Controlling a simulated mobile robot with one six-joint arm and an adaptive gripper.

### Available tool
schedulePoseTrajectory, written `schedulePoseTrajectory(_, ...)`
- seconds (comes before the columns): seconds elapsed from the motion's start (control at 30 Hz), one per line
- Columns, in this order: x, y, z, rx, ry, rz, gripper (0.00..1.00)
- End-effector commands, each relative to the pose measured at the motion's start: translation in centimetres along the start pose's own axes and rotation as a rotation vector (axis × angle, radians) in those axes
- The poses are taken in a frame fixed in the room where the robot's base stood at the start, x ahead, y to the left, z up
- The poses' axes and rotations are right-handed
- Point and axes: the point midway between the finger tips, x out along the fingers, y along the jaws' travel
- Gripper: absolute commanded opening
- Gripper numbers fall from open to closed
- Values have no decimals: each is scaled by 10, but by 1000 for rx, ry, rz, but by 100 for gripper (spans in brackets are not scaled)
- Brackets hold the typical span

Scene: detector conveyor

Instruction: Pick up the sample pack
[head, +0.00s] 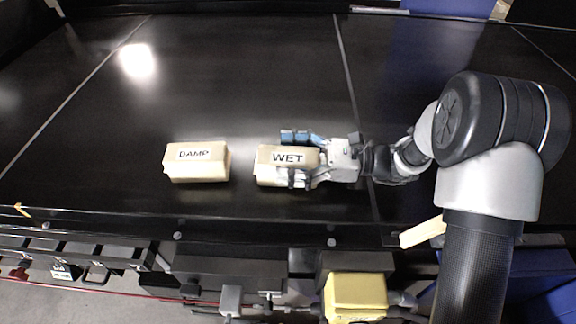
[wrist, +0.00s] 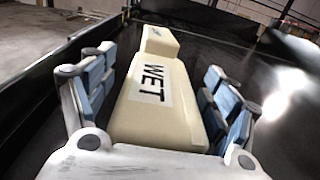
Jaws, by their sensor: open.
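Two cream packs lie on the black conveyor. The pack labelled WET (head: 287,158) is in the middle of the head view, and the pack labelled DAMP (head: 196,163) lies to its left. My gripper (head: 291,156) is at the WET pack, with one blue-padded finger on its far side and one on its near side. In the wrist view the WET pack (wrist: 152,98) sits between my open fingers, with a visible gap on each side. The DAMP pack (wrist: 160,40) shows just beyond it. Neither label says "sample".
The black conveyor belt (head: 240,100) is clear behind and left of the packs. Its front rail (head: 130,213) runs along the near side. A yellow block (head: 355,294) is below the rail. A cream piece (head: 422,232) lies near the rail beside my arm.

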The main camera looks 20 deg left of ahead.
Motion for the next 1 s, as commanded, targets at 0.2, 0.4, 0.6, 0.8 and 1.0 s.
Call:
schedulePoseTrajectory(0.2, 0, 0, 0, 0, 0, 0, 73)
schedulePoseTrajectory(0.4, 0, 0, 0, 0, 0, 0, 60)
schedulePoseTrajectory(0.6, 0, 0, 0, 0, 0, 0, 47)
schedulePoseTrajectory(0.8, 0, 0, 0, 0, 0, 0, 33)
schedulePoseTrajectory(1.0, 0, 0, 1, -1, -1, 0, 24)
